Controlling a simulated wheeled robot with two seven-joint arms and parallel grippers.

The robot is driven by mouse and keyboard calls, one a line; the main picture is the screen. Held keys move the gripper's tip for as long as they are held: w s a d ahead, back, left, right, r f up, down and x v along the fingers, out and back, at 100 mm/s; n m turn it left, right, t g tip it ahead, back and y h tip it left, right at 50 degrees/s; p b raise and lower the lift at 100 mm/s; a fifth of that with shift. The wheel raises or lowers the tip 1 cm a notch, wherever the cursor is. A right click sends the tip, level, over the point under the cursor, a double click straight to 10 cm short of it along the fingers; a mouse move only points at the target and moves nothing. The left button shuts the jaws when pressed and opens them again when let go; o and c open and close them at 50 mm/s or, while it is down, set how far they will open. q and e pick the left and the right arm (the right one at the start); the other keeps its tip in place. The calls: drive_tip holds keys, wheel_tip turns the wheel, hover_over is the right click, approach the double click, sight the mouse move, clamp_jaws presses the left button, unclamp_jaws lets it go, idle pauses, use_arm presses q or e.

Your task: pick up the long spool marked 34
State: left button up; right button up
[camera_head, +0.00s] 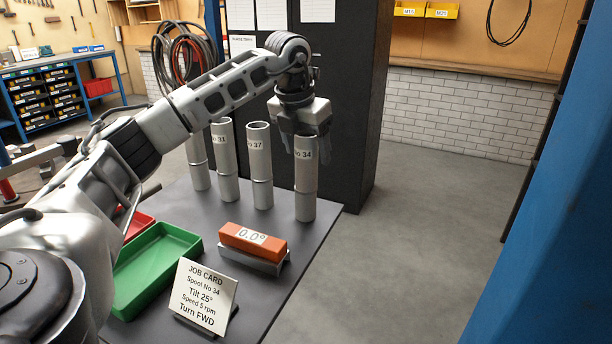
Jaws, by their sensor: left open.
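The long grey spool marked No 34 (305,188) stands upright on the dark table, at the right end of a row of similar spools. My left gripper (304,145) points down directly over it, with its fingers at the top of the spool. The jaws are open; the gripper hides the spool's upper rim, and I cannot tell whether the fingers touch it. A job card (205,296) at the table's front reads Spool No 34, Tilt 25°, Speed 5 rpm, Turn FWD. My right gripper is not in view.
Spool 37 (260,170), spool 31 (225,155) and another spool (199,165) stand to the left. An orange block reading 0.0° (253,240) and a green tray (150,262) are in front. A black cabinet (345,110) stands behind. Floor right of the table is clear.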

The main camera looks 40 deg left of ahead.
use_arm(q)
drive_tip(key=shift+w+f, duration=0.15)
drive_tip(key=shift+f, duration=0.5)
clamp_jaws()
drive_tip(key=shift+r, duration=0.1)
drive_tip(key=shift+r, duration=0.15)
